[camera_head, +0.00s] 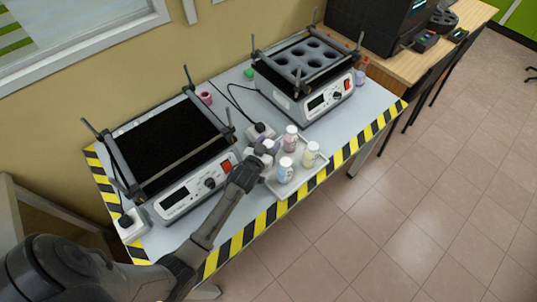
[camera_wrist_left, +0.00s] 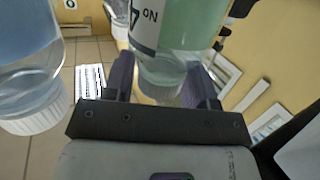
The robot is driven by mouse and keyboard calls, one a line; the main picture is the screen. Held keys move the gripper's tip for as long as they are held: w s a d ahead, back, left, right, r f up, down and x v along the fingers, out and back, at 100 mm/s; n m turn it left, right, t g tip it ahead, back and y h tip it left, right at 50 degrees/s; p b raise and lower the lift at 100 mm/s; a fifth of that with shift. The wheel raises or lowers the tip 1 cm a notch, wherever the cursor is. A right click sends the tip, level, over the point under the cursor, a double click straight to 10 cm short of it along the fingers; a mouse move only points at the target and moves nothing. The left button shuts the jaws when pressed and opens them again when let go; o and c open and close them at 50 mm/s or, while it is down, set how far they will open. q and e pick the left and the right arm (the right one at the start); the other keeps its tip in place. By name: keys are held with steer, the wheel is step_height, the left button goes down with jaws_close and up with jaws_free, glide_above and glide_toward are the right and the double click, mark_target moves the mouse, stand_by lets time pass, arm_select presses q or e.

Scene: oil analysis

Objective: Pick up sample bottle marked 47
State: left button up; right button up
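In the left wrist view a bottle with pale green liquid (camera_wrist_left: 203,22) and a white label fills the upper middle. In the head view my left gripper (camera_head: 257,165) is at the left edge of the tray, beside the bottles and partly hiding that area. My right gripper is in neither view.
A pale tray (camera_head: 311,178) holds a blue bottle (camera_head: 285,172), a yellow bottle (camera_head: 310,156) and a pink bottle (camera_head: 290,140) close together. A black-topped heater (camera_head: 165,145) stands left, a heater with round wells (camera_head: 321,100) behind. Striped tape marks the table edge.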

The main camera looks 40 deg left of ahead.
arm_select(q)
jaws_close()
stand_by(0.3)
